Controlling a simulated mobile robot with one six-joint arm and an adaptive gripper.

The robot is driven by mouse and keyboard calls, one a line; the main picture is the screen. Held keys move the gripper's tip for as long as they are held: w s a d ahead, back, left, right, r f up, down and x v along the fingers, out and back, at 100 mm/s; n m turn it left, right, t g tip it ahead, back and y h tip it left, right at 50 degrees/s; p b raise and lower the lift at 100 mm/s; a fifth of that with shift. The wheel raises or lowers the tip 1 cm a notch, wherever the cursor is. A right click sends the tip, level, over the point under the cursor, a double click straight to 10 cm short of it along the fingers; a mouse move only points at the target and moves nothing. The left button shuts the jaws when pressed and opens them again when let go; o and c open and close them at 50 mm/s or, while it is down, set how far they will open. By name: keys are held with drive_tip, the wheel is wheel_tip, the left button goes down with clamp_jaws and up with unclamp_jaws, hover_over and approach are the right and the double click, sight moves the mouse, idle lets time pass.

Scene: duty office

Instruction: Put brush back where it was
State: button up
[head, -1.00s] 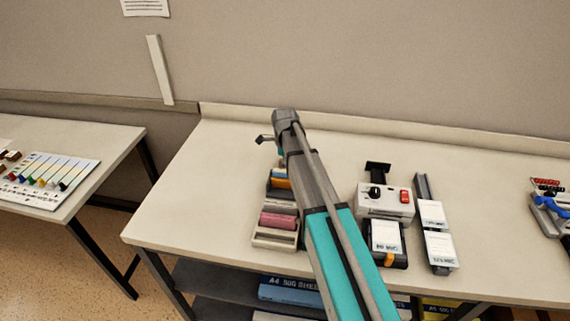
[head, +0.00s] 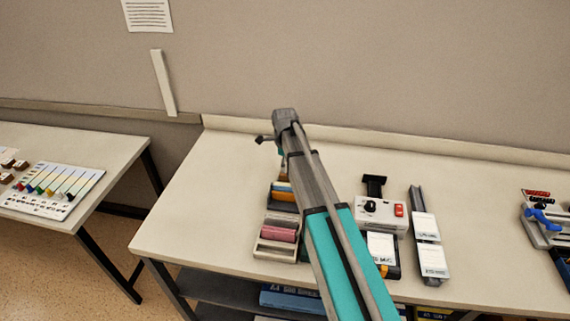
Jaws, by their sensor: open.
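I cannot make out a brush for certain in the head view. My gripper (head: 265,140) hangs at the far end of my arm, above the back left part of the main table. Only a small dark part of it shows; the arm hides the rest. It is open, and nothing is seen in it. Below it on the table is a light tray (head: 262,252) with a pink block (head: 279,232) in it. Behind that tray lie orange, yellow and blue pieces (head: 284,190), partly covered by my arm.
Right of my arm stand a white box with a red switch (head: 381,212) and a dark rail with white labelled cards (head: 424,228). A clamp-like device with blue parts (head: 543,218) is at the far right. The left table holds a colour-tabbed board (head: 58,190). The main table's back left is clear.

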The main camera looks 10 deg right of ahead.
drive_tip(key=shift+r+p, duration=2.65)
drive_tip(key=shift+r, duration=0.3)
drive_tip(key=s+d+n, duration=0.1)
drive_tip(key=s+n, duration=0.6)
drive_tip(key=s, duration=0.1)
drive_tip(key=s+d+n, duration=0.1)
drive_tip(key=s+n, duration=0.6)
drive_tip(key=s, duration=0.1)
drive_tip(key=s+d+n, duration=0.2)
drive_tip(key=s+n, duration=0.5)
drive_tip(key=s, duration=0.2)
drive_tip(key=shift+n, duration=0.4)
drive_tip(key=shift+f+b, duration=1.35)
